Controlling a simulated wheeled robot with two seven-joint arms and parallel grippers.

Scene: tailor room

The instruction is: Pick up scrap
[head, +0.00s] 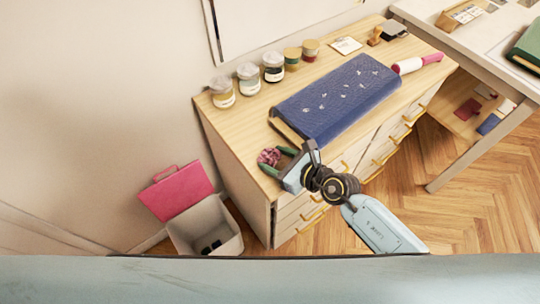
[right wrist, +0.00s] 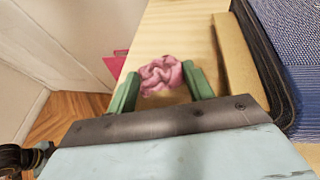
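A crumpled pink-purple scrap (head: 269,156) lies on the front left corner of the wooden dresser top, beside the end of the blue fabric bolt. My right gripper (head: 278,161) reaches over the dresser's front edge, with its green fingers at the scrap. In the right wrist view the scrap (right wrist: 161,76) sits between the two open fingers (right wrist: 160,88), close to the right one. I cannot tell whether either finger touches it. My left gripper is not in view.
The blue fabric bolt (head: 336,98) lies just right of the gripper. Several jars (head: 248,78) stand along the back of the dresser top (head: 240,120).

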